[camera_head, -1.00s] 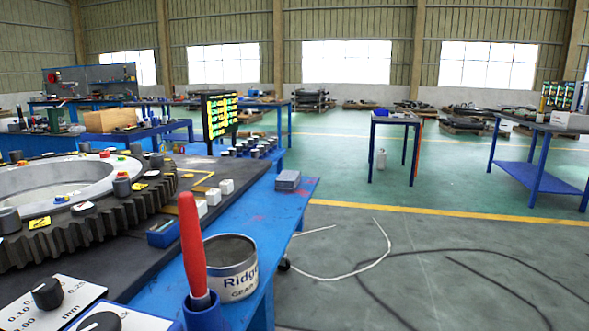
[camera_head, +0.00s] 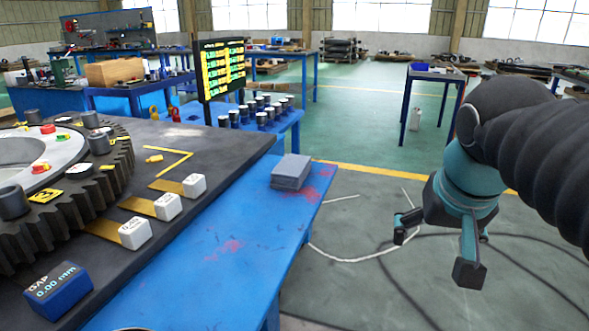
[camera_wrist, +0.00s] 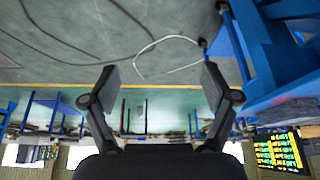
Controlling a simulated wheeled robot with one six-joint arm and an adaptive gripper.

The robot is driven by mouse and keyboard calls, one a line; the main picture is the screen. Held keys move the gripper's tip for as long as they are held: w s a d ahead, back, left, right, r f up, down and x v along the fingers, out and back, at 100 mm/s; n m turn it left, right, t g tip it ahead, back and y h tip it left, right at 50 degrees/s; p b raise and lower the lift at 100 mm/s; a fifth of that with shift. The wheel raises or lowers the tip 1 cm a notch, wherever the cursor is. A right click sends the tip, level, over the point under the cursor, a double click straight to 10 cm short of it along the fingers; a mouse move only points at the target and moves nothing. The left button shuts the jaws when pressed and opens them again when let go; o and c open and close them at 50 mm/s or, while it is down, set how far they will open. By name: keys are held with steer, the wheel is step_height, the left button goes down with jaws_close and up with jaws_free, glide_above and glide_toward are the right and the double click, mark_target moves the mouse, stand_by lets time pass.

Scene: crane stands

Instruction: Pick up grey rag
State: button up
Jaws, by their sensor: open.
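The grey rag (camera_head: 291,171) is a folded, stacked grey block lying on the blue bench top (camera_head: 235,245), near its right edge in the head view. My gripper (camera_head: 435,248) hangs over the floor to the right of the bench, apart from the rag and empty. In the wrist view its two fingers (camera_wrist: 160,80) are spread wide with only floor between them.
A large dark gear (camera_head: 100,170) and white blocks (camera_head: 167,207) sit on the dark plate left of the rag. A lit display board (camera_head: 222,70) and several small cups (camera_head: 262,112) stand behind. The bench around the rag is clear; a small table (camera_head: 435,75) stands farther back.

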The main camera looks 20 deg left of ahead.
steer(key=w+a+r, duration=0.6)
steer(key=a+r, duration=0.4)
steer(key=a, duration=0.3)
glide_toward(290, 167)
steer(key=f, duration=0.1)
steer(key=w+f, duration=0.1)
steer(key=f, duration=0.1)
steer(key=shift+w+a+f+m+g+b, duration=0.15)
steer(key=shift+w+m+g+b, duration=0.15)
steer(key=shift+b+x, duration=0.35)
steer(key=shift+x, duration=2.8)
steer(key=shift+w, duration=0.2)
steer(key=shift+c, duration=0.2)
steer(key=c, duration=1.2)
